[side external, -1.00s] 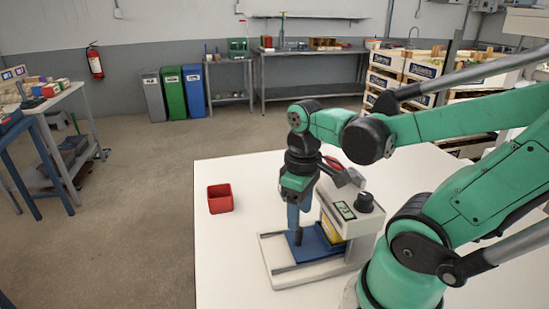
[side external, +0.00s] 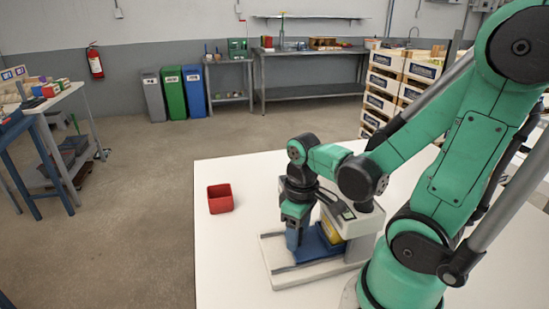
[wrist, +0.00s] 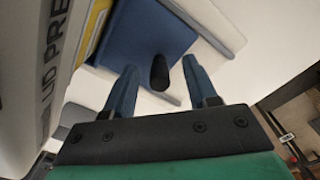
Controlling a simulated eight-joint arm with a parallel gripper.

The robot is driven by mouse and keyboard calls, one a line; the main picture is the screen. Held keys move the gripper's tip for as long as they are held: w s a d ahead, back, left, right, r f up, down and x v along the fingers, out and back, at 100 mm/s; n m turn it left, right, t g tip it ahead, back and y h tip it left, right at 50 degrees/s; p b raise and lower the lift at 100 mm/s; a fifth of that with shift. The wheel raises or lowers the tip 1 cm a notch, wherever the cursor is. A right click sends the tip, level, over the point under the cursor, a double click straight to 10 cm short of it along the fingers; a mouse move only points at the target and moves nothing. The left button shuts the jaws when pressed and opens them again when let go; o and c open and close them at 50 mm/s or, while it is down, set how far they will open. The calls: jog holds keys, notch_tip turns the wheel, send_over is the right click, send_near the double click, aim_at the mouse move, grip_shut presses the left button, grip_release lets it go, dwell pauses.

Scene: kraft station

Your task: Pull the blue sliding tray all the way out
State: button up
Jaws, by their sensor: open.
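The blue sliding tray (side external: 318,244) sits low in the white press unit (side external: 357,222). In the wrist view the tray (wrist: 148,32) shows as a flat blue plate with an upright black handle (wrist: 159,76) at its near edge. My gripper (side external: 293,240) is low over the front end of the tray. In the wrist view its two blue fingers (wrist: 159,66) are open, one on each side of the handle, with gaps on both sides. In the side view the handle is hidden behind the fingers.
The unit has a pale base with rails (side external: 290,275) in front of the tray. A red open box (side external: 220,198) stands on the white table (side external: 235,250) to the left. Free table lies between the box and the unit.

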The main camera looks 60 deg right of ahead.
grip_shut()
dwell(1.3)
